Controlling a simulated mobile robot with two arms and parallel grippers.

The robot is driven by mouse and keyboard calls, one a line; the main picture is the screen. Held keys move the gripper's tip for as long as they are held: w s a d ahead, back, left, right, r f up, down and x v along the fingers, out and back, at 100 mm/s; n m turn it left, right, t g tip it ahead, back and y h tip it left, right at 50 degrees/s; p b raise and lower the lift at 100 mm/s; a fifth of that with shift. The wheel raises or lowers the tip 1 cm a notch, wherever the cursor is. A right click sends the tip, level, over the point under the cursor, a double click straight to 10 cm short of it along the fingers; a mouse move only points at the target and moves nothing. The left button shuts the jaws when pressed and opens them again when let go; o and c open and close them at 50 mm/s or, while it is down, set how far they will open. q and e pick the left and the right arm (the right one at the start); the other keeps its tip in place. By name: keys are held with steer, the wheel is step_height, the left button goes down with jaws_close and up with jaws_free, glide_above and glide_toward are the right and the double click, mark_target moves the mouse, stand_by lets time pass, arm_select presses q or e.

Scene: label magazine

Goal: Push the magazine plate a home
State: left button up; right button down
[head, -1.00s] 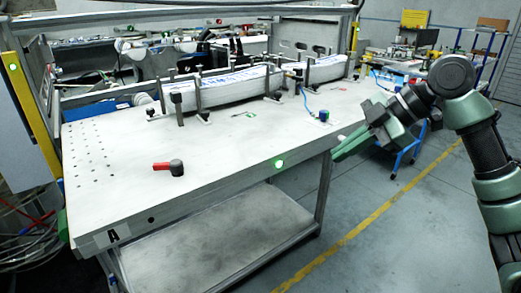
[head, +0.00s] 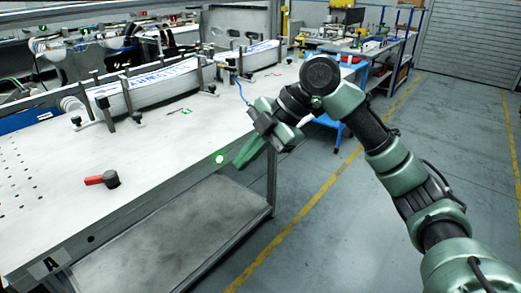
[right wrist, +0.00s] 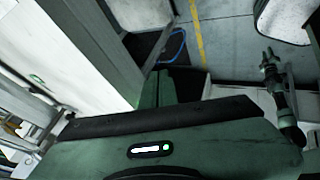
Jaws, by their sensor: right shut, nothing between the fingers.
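Magazine plate A (head: 150,140) is the large pale table-like plate at the left of the head view, with the letter A (head: 50,265) on its near corner. A green light (head: 219,159) shows on its front edge. A red-and-black handle (head: 103,179) sits on its top. My right gripper (head: 247,155) is shut and empty, its green fingers just right of the light in the picture; I cannot tell whether they touch the edge. In the right wrist view its fingers (right wrist: 157,88) lie close together beside a pale surface.
Long white label stacks (head: 155,82) stand between dark posts on the plate. A grey lower shelf (head: 150,240) is under it. A blue-framed workbench (head: 345,60) stands behind. The grey floor (head: 330,240) at the right is open, with a yellow line.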

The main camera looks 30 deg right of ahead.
arm_select(q)
steer(key=shift+r, duration=0.2)
arm_select(e)
steer(key=shift+w+a, duration=0.2)
steer(key=shift+w, duration=0.4)
arm_select(q)
steer(key=shift+r, duration=0.1)
